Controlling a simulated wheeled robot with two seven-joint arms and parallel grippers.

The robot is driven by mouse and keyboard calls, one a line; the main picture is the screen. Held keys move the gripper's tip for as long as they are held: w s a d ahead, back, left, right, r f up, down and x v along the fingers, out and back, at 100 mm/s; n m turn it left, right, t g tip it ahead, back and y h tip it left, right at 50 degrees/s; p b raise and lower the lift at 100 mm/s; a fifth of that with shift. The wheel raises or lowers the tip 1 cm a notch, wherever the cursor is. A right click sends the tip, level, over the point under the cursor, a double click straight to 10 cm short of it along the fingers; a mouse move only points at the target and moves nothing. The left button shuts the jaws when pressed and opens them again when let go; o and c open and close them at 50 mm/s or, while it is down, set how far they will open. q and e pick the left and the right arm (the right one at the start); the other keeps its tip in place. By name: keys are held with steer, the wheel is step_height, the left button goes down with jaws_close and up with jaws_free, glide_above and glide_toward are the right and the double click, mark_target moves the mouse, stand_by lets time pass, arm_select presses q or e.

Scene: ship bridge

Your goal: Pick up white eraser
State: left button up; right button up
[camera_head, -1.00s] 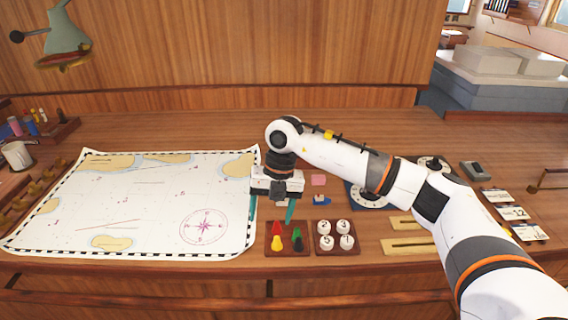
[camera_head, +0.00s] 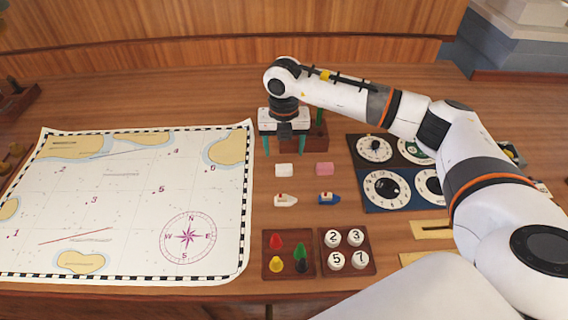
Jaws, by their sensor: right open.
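The white eraser (camera_head: 284,170) is a small white block lying on the wooden table, right of the chart. My left gripper is not in view.
Two small toy boats, one white (camera_head: 286,200) and one blue (camera_head: 329,198), lie nearer. Trays of colored pegs (camera_head: 288,273) and numbered pieces (camera_head: 347,271) stand at the front. Dial boards (camera_head: 388,205) are right, the chart (camera_head: 120,190) left. A wooden stand is behind my gripper.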

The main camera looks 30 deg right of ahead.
mark_target(284, 166)
steer(key=shift+f, duration=0.7)
step_height(284, 166, down, 4)
steer(key=p, duration=0.3)
steer(key=shift+f, duration=0.65)
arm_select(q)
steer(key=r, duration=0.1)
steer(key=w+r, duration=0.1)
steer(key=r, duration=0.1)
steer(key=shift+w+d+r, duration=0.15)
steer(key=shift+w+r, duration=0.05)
arm_select(e)
steer(key=shift+w, duration=0.1)
